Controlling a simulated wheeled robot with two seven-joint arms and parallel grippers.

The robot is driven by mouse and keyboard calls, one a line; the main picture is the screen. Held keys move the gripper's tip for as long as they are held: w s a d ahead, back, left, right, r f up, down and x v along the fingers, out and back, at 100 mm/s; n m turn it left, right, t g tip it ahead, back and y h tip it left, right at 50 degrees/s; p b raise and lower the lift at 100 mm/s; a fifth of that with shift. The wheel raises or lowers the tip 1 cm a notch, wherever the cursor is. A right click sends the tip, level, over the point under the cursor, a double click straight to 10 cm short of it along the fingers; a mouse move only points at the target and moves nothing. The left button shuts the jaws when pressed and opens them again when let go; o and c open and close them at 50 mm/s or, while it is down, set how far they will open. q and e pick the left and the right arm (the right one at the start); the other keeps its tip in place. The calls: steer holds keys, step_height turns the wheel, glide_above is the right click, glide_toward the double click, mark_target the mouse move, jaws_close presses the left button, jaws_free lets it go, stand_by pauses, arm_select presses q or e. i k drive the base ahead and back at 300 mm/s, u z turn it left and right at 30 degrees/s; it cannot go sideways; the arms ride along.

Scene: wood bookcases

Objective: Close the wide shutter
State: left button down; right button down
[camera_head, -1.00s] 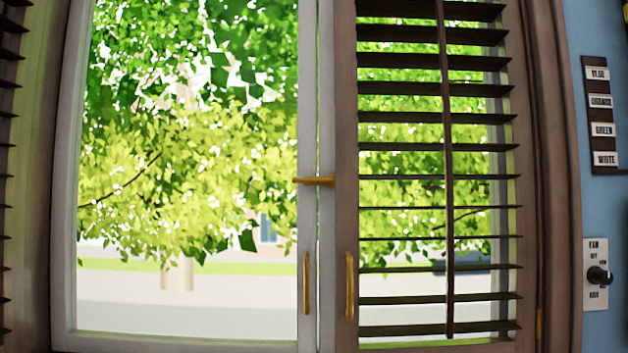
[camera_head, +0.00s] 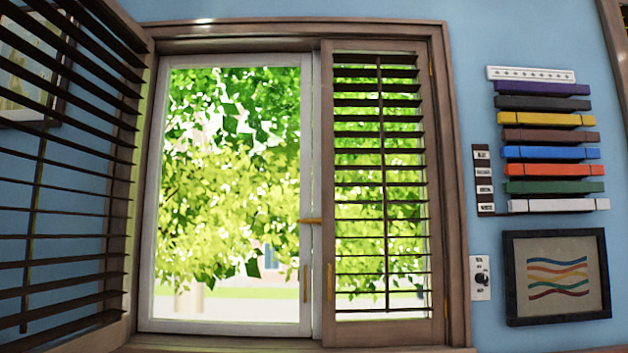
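The wide shutter (camera_head: 122,190) is a brown louvred panel at the left. It stands swung open into the room, hinged at the left side of the window frame, with its slats about level and its free edge running out of the picture. The narrower shutter (camera_head: 326,130) at the right lies flat over the right part of the window. A white-framed window pane (camera_head: 306,130) shows uncovered between them, with a brass latch (camera_head: 311,221) on its right edge. Neither of my grippers is in view.
On the blue wall to the right hang several coloured bars (camera_head: 548,136), a label strip (camera_head: 484,180), a dial switch (camera_head: 481,278) and a framed wave picture (camera_head: 556,277). Another picture (camera_head: 20,85) shows behind the open shutter. The space before the window looks clear.

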mark_target(105, 339)
steer(key=k, duration=0.65)
steer(key=u, duration=0.8)
steer(key=i, duration=0.85)
steer(key=u, duration=0.3)
